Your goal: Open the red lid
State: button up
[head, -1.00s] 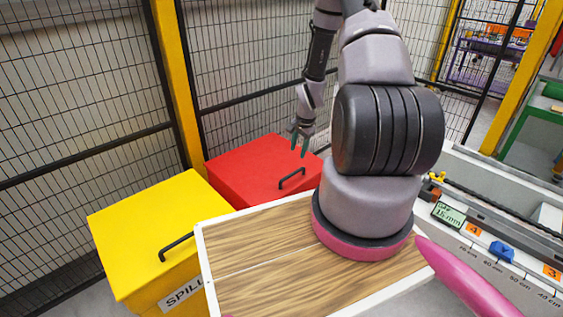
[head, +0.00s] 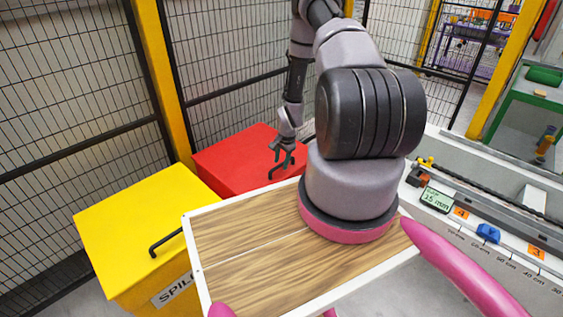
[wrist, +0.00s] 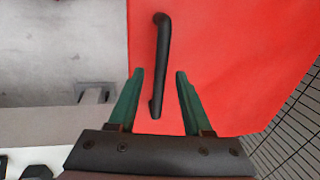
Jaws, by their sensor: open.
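The red lid (head: 236,160) tops a box behind my wooden deck in the head view and looks closed. It fills much of the wrist view (wrist: 230,60). Its black bar handle (wrist: 161,65) runs up the middle of the wrist view, its lower end between my green fingertips. My gripper (wrist: 157,75) is open, with one finger on each side of the handle's line and no visible grip on it. In the head view my gripper (head: 283,160) hangs over the lid's front edge by the handle. I cannot tell whether the fingers touch the handle.
A yellow lidded box (head: 140,225) with its own black handle and a partly hidden SPILL label stands left of the red one. Mesh fencing (head: 225,60) with a yellow post (head: 160,75) rises close behind. A grey bench with a scale (head: 485,238) stands at right.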

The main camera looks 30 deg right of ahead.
grip_shut()
dwell(1.4)
